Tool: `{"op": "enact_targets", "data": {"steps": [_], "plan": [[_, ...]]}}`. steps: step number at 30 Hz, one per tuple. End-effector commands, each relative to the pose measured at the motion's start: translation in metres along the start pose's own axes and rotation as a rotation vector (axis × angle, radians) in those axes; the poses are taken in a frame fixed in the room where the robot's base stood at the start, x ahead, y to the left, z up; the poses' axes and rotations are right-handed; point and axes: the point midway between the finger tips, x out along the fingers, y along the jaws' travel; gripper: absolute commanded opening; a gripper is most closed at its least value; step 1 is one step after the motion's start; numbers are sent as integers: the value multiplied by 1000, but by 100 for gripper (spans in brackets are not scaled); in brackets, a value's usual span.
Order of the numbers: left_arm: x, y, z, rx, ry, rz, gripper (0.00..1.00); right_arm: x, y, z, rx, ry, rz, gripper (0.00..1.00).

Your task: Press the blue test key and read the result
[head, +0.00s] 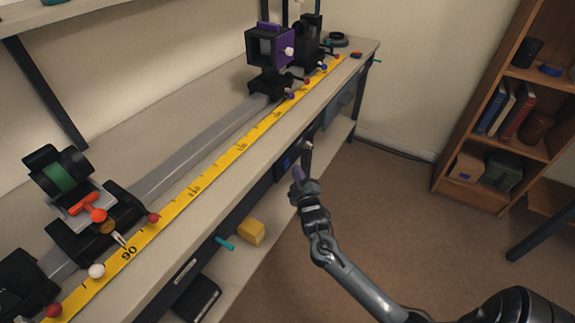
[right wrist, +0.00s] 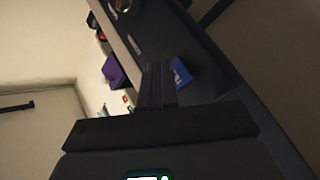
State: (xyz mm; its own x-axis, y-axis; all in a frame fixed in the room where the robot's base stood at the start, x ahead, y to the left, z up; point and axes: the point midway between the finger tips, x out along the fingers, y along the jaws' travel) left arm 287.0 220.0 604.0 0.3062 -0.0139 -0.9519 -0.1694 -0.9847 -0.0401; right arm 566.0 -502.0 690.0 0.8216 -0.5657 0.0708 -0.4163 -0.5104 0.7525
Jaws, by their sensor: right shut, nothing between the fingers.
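A small blue patch (head: 287,162), which looks like the blue test key, is on the dark panel along the bench's front edge. It also shows in the right wrist view (right wrist: 182,73), just right of my fingertips. My right gripper (head: 298,174) is shut and empty, its purple-tinted fingers in front of that panel, close to the blue patch. In the right wrist view my closed fingers (right wrist: 157,84) point toward the panel beside it. I cannot tell whether they touch it. No readable result shows. My left gripper is not in view.
The bench carries a grey rail (head: 190,150), a yellow ruler (head: 215,170), a purple lens mount (head: 285,52) and a green-lens mount (head: 58,176). A grey knob (head: 307,146) sits by my gripper. A yellow block (head: 251,232) lies below. A bookshelf (head: 470,130) stands right; the floor between is clear.

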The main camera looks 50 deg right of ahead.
Motion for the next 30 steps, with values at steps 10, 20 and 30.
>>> {"op": "enact_targets", "data": {"steps": [10, 20, 30], "plan": [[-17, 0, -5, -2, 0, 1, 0, -12, 12, 7, -2, -2, -1, 0], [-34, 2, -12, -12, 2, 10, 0, -32, 25, 22, -1, 0, 0, 0], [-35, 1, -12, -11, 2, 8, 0, -35, 25, 25, 1, 0, 0, 0]]}}
